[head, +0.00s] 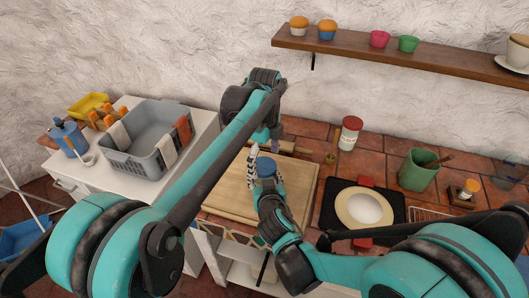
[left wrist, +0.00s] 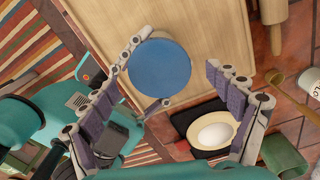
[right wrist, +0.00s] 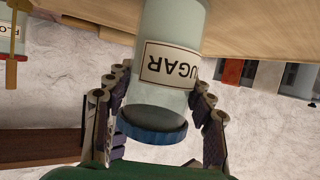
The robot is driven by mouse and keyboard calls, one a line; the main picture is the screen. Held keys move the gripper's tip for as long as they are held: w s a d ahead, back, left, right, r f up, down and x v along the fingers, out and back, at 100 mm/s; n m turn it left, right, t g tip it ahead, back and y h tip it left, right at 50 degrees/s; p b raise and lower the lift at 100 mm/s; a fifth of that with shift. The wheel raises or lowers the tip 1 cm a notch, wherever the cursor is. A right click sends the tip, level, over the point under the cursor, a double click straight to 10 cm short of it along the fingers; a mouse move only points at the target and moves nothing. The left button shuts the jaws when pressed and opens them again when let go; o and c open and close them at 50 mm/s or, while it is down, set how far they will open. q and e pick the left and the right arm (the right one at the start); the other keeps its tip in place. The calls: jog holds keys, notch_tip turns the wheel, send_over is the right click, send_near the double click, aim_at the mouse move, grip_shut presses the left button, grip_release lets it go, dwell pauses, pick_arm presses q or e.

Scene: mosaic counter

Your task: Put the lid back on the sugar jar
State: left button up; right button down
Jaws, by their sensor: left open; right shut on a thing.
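The sugar jar (right wrist: 168,90) is pale and translucent, with a white SUGAR label that appears upside down in the right wrist view. It stands at the wooden board (head: 228,188). Its round blue lid (left wrist: 160,68) is at the jar's top and also shows in the head view (head: 265,168). I cannot tell whether the lid is fully seated. My right gripper (right wrist: 160,78) is shut on the jar from the side, close to the lid. My left gripper (left wrist: 160,95) is open and empty above the lid, its fingers spread; it is small in the head view (head: 257,155).
A rolling pin (head: 291,148) lies behind, near a red-lidded canister (head: 349,133). Right of the board are a cream plate (head: 345,212) on a dark mat, a green pot (head: 417,170) and a small spice jar (head: 466,190). A grey dish rack (head: 147,138) stands left.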

pick_arm(q)
notch_tip(320, 180, up, 12)
jog(key=shift+f, duration=0.15)
dwell(0.3)
pick_arm(e)
jog(key=c, duration=0.5)
grip_release()
jog(key=shift+s, duration=0.15)
jog(key=v, duration=1.1)
jog(key=shift+s+d+r, duration=0.1)
jog(key=shift+s+r, duration=0.05)
jog(key=shift+s, duration=0.2)
